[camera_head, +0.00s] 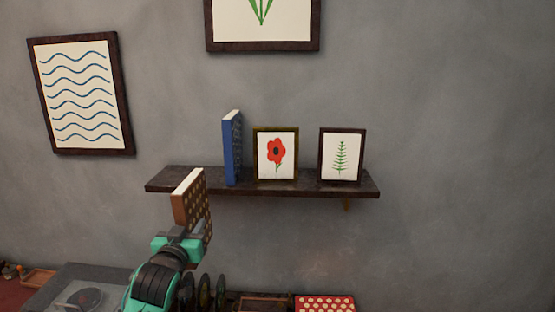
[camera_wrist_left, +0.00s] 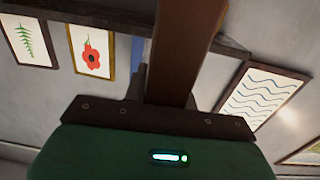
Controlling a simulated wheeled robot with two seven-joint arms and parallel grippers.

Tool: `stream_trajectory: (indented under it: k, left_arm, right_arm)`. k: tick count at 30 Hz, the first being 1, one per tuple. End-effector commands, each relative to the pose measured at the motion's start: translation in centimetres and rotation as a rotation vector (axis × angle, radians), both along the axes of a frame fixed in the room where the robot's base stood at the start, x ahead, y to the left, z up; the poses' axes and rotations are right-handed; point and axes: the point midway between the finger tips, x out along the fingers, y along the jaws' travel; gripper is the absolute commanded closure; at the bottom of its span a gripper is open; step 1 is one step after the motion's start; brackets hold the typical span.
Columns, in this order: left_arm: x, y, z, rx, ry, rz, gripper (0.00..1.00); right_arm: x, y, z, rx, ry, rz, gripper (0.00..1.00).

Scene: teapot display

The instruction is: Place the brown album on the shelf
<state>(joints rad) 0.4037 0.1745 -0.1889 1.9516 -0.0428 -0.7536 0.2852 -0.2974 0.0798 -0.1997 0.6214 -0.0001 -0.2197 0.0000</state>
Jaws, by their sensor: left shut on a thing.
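The brown album (camera_head: 187,207), with a dotted cover and pale page edges, is held upright. My left gripper (camera_head: 183,235) is shut on its lower part. The album is in front of the left end of the dark wall shelf (camera_head: 310,190) and hides part of it. The album's top reaches about shelf height in the head view; I cannot tell whether it touches the shelf. In the left wrist view, the album (camera_wrist_left: 190,40) rises from the gripper (camera_wrist_left: 165,108). My right gripper is not in view.
On the shelf stand a blue book (camera_head: 232,148), a framed red flower (camera_head: 276,154) and a framed fern (camera_head: 341,155). The shelf left of the blue book looks free. Below are a turntable (camera_head: 85,297) and a red dotted box (camera_head: 325,304).

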Motion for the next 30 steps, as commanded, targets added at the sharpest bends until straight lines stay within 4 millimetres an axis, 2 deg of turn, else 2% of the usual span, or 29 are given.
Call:
stream_trajectory:
  k: [1, 3, 15, 24, 30]
  left_arm:
    - [-0.9, -0.2, -2.2, -0.005, 0.001, -0.001, 1.0]
    - [-2.2, -0.5, -4.4, -0.007, 0.001, -0.001, 1.0]
    - [-10.3, -1.1, -15.5, -0.019, -0.001, 0.016, 1.0]
    - [-17.2, -0.8, -21.9, -0.011, 0.001, 0.044, 1.0]
    - [-21.5, -0.6, -24.9, 0.002, 0.004, 0.064, 1.0]
  right_arm:
    - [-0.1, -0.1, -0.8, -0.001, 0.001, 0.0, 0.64]
    - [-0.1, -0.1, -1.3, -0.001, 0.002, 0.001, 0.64]
    - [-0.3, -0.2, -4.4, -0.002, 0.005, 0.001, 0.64]
    - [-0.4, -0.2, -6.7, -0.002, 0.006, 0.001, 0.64]
    - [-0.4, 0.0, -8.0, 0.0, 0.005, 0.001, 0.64]
